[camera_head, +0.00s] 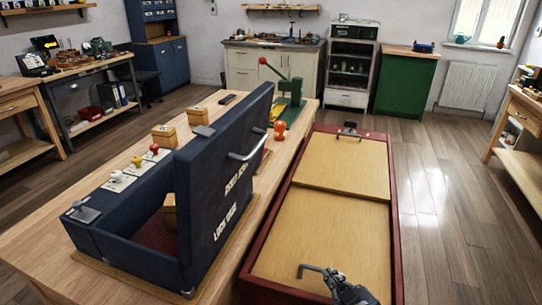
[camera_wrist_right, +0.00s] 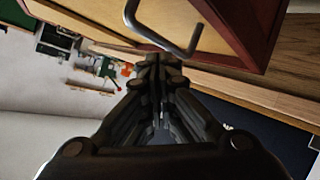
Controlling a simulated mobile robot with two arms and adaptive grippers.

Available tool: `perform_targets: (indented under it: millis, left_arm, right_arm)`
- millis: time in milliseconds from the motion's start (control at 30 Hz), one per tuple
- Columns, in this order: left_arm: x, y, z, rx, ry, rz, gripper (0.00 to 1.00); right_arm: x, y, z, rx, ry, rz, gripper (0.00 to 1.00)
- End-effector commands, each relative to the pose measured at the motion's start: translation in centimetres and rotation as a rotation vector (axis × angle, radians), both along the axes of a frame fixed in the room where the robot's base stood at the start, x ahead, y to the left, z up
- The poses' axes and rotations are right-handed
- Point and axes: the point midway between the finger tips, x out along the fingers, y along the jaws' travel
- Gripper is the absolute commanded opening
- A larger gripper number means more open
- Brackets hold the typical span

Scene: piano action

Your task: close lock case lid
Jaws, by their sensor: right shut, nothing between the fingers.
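The dark blue lock case (camera_head: 130,225) stands on the wooden table with its lid (camera_head: 225,185) raised steeply on the right side. The lid carries white lettering and a metal handle (camera_head: 247,150). Its dark blue surface also shows at the lower right of the right wrist view (camera_wrist_right: 265,130). My right gripper (camera_head: 336,280) is low in the head view, right of the lid and apart from it, over the red-framed case. In the right wrist view its fingers (camera_wrist_right: 155,62) are together, with nothing between them. My left gripper is not in view.
The long red-framed case (camera_head: 398,250) has tan panels. A bent metal handle (camera_head: 312,269) is close to my right gripper; contact is unclear. Small wooden boxes (camera_head: 165,136) and a green press (camera_head: 290,108) stand on the table (camera_head: 40,240). Wooden floor (camera_head: 450,230) is clear at right.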

Motion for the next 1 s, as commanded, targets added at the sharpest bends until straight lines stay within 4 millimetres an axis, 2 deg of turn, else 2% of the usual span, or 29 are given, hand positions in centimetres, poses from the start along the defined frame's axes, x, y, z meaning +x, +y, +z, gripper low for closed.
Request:
perform_targets:
  millis: [167, 267, 400, 500, 700, 833, 1000]
  left_arm:
    - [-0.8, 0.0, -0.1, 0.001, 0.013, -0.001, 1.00]
    - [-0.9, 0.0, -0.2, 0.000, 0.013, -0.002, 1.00]
    - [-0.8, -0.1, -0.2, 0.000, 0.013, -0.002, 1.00]
    - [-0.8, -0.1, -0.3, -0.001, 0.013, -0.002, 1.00]
    - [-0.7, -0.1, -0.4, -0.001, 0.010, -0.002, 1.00]
    - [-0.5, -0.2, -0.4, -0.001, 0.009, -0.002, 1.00]
    - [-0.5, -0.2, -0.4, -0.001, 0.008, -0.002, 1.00]
  right_arm:
    - [3.2, 1.3, 3.6, -0.038, -0.178, 0.095, 0.00]
    - [5.1, 2.3, 6.4, -0.069, -0.315, 0.170, 0.00]
    - [7.3, 3.9, 11.6, -0.134, -0.567, 0.318, 0.00]
    - [8.0, 4.8, 15.2, -0.184, -0.749, 0.431, 0.00]
    - [7.3, 5.0, 21.1, -0.284, -1.077, 0.655, 0.00]
    - [6.1, 4.2, 23.3, -0.332, -1.228, 0.771, 0.00]
    - [5.0, 3.4, 24.7, -0.360, -1.330, 0.856, 0.00]
